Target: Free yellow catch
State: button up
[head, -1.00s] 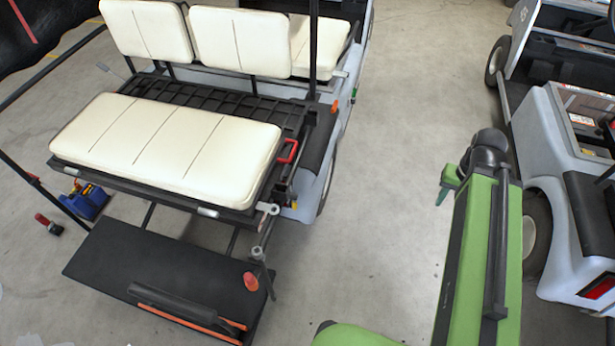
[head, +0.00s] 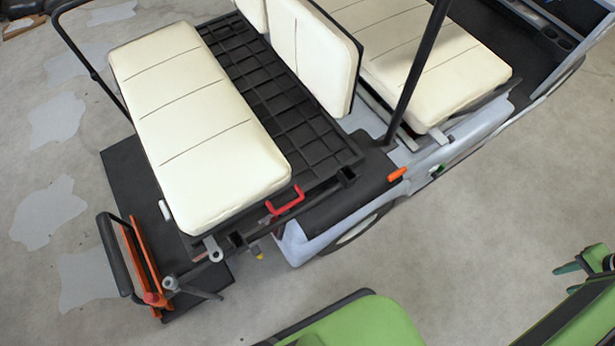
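A small yellow piece (head: 259,252), which looks like the yellow catch, shows low at the cart's rear corner, below the cream seat cushion. It is tiny here and its state is not clear. A grey round-ended fitting (head: 213,249) sits just left of it, and a red handle (head: 286,200) is above it on the seat's side. My green gripper (head: 570,267) is at the right edge, over bare floor and well away from the cart. It is partly cut off, and the gap between its fingers cannot be made out.
The cart's rear seat (head: 200,125) and black footboard (head: 125,175), with an orange-edged bar (head: 140,260), fill the left. A dark post (head: 415,70) rises at the cart's side, near an orange handle (head: 397,174). Bare floor (head: 440,235) lies between the cart and my arm.

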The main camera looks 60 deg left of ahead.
aim_at(256, 250)
jog(key=u, duration=0.05)
jog(key=i, duration=0.4)
jog(key=z, duration=5.5)
jog(key=i, duration=0.1)
jog(key=z, duration=2.7)
jog(key=k, duration=0.8)
jog(key=z, duration=0.25)
jog(key=i, duration=0.8)
jog(key=z, duration=0.25)
